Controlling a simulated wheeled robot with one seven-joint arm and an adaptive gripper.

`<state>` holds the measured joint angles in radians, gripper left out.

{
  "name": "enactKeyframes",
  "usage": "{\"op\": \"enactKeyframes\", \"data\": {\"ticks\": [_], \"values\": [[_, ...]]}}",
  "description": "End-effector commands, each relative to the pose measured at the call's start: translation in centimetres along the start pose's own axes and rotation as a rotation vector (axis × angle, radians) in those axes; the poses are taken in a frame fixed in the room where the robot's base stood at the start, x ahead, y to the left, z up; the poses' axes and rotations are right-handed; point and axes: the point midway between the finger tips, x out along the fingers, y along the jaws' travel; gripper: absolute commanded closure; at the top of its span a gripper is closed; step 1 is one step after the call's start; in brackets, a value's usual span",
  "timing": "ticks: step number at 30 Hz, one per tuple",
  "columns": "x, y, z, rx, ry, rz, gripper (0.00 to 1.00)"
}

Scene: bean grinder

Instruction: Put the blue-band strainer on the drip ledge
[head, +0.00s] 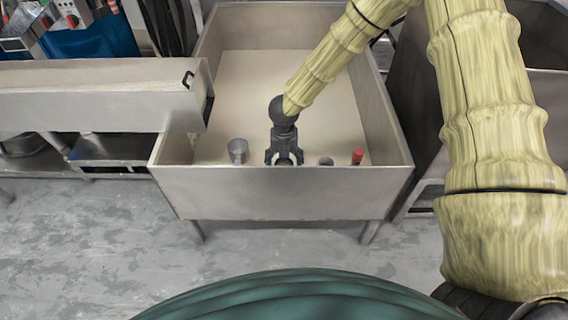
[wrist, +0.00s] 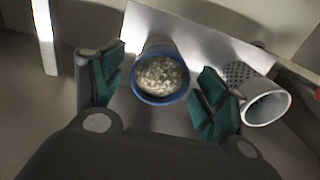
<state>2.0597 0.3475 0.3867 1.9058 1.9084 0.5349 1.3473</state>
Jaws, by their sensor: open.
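A round vessel with a blue band (wrist: 174,101) at its rim, apparently the blue-band strainer, shows in the wrist view with pale, grainy stuff inside. My gripper (wrist: 158,92) is open. Its two green-padded fingers stand on either side of the vessel with a gap on each side; I cannot tell whether the tips reach below the rim. In the head view my gripper (head: 284,160) points down inside the metal bin at its near wall and hides most of the vessel. I cannot make out which surface is the drip ledge.
A grey perforated cup (wrist: 264,106) lies close to the right finger. In the head view a grey cup (head: 238,150) stands left of my gripper; a small grey piece (head: 326,161) and a red one (head: 357,156) are to the right. The bin's floor (head: 290,85) behind is clear.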

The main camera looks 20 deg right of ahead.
Motion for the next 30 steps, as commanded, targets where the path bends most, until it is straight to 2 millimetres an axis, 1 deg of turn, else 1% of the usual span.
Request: {"op": "enactKeyframes", "data": {"ticks": [1,9,15,18,21,30], "values": [[-1.0,0.0,0.1,0.0,-0.001,0.001,0.27],[-6.0,0.0,0.0,0.001,-0.001,0.002,0.27],[-9.1,0.0,0.1,0.001,-0.002,0.002,0.27],[-10.2,0.0,0.1,0.002,-0.001,0.001,0.27],[-10.8,0.0,0.0,0.001,0.0,0.001,0.27],[-11.2,0.0,0.0,0.0,0.0,0.001,0.27]]}}
